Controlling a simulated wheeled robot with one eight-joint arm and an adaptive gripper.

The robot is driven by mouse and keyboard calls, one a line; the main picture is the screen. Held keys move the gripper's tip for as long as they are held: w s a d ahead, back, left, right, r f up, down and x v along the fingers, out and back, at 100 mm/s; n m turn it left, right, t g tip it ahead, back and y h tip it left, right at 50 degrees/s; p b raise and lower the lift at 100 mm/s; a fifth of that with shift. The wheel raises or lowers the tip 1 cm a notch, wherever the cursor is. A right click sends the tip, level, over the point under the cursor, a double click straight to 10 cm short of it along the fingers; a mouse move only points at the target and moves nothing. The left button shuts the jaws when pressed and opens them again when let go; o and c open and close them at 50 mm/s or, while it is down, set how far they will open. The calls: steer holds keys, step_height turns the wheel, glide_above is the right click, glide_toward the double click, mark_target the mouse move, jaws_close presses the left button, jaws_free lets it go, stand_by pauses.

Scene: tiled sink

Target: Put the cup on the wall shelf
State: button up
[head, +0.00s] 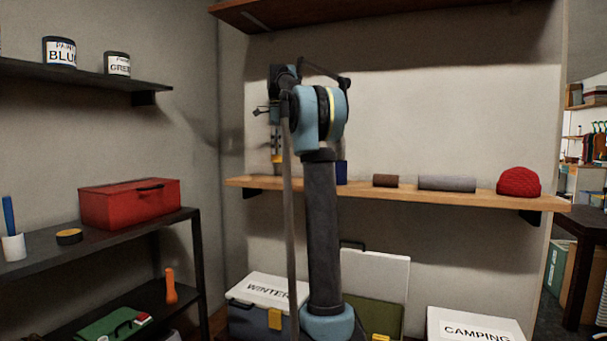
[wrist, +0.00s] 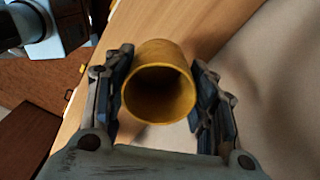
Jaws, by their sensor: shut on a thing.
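A yellow cup (wrist: 158,95) is between the fingers of my gripper (wrist: 160,85) in the wrist view, its open mouth facing the camera. The gripper is shut on the cup's sides. In the head view my gripper (head: 277,150) points down over the left end of the wooden wall shelf (head: 440,190), and a small yellow part of the cup (head: 278,159) shows below it. The wooden surface (wrist: 205,28) lies beyond the cup in the wrist view. I cannot tell whether the cup touches the shelf.
A dark blue item (head: 341,173), a brown roll (head: 386,181), a grey roll (head: 447,184) and a red knit hat (head: 519,182) sit along the shelf. Another shelf (head: 260,12) hangs above. A red toolbox (head: 130,204) stands on the left rack. Bins stand below.

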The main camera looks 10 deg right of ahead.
steer(key=shift+d+f, duration=0.1)
steer(key=shift+f, duration=3.35)
steer(key=shift+f, duration=0.1)
steer(key=o, duration=1)
steer(key=shift+s, duration=0.1)
steer(key=shift+o, duration=0.2)
step_height(320, 180, up, 12)
steer(key=s+f+n+t, duration=0.1)
steer(key=s+f+n, duration=0.9)
steer(key=s+f, duration=1.2)
steer(key=s+f+n+t, duration=0.1)
steer(key=s+f+n, duration=1)
steer(key=s+f, duration=1.1)
step_height(320, 180, down, 6)
steer(key=shift+s+r, duration=0.1)
steer(key=shift+s, duration=0.3)
